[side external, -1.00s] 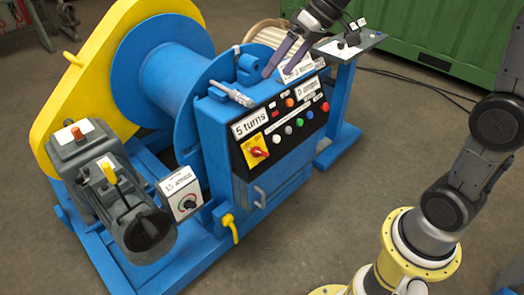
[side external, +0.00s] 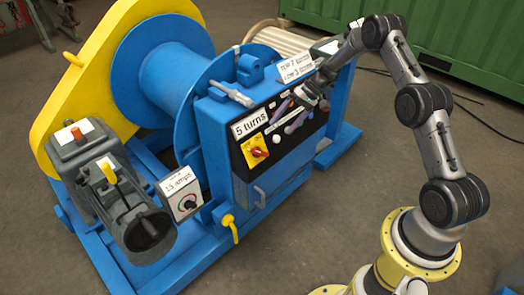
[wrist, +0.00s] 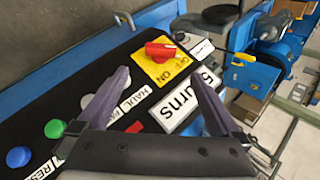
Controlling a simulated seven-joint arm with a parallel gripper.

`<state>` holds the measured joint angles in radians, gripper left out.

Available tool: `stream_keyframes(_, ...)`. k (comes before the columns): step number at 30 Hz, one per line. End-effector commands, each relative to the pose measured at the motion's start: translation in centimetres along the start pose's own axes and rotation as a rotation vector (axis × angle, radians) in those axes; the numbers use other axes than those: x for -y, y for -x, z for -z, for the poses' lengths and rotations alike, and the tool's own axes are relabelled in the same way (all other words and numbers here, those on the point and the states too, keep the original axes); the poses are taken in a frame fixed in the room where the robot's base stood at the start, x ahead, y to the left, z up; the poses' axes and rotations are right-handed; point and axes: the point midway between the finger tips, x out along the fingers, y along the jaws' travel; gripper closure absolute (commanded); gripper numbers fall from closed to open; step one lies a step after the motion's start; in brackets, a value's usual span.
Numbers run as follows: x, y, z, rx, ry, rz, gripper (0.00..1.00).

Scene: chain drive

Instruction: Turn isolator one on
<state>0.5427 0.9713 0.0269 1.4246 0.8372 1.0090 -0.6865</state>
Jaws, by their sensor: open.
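A red rotary knob on a yellow plate marked OFF and ON, which looks like the isolator (side external: 257,152), sits at the left end of the black panel on the blue cabinet. In the wrist view the red isolator knob (wrist: 160,50) lies just beyond my fingertips, roughly centred between them. Its handle lies across the picture; I cannot tell which setting it marks. My gripper (side external: 279,123) is in front of the panel, up and right of the knob. Its two purple fingers (wrist: 158,74) are open and empty, apart from the knob.
A "5 turns" label (side external: 251,126) is above the isolator. Push buttons sit close beside it, including a white one (side external: 276,140) and a green one (wrist: 55,128); my fingers hide part of the panel.

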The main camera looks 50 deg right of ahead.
Motion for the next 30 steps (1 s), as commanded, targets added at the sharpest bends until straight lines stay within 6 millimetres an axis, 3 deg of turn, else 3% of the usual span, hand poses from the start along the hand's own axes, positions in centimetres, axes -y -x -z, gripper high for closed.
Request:
stream_keyframes(18,0.1,-10.8,-0.1,0.004,0.004,-0.002,0.0)
stream_keyframes(24,0.1,-12.8,-0.1,0.002,0.003,-0.002,0.0)
stream_keyframes(30,0.1,-13.3,-0.1,0.0,0.003,-0.001,0.0)
